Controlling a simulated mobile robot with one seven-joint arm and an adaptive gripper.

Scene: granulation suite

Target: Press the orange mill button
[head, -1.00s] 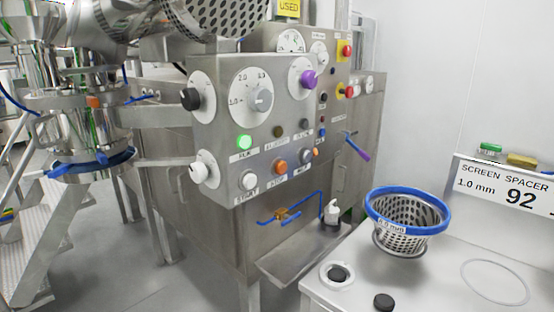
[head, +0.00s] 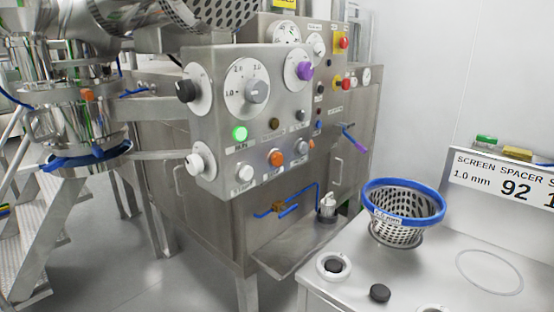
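The orange button (head: 275,158) is on the sloping grey front of the steel control panel (head: 212,112), in the middle of its lower row. A white button (head: 244,173) is to its left and a grey one (head: 302,147) to its right. The label under the orange button is too small to read surely. A green lamp (head: 239,133) glows above and left of it, beside two dark, unlit round fittings. My gripper is not in view, and nothing covers the orange button.
Dials and knobs sit higher on the panel, including a purple knob (head: 305,70). A steel shelf (head: 280,254) with a small bottle (head: 327,207) juts out below. A blue-rimmed screen basket (head: 404,212) stands on the white worktop (head: 425,270) at right. Floor shows at left.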

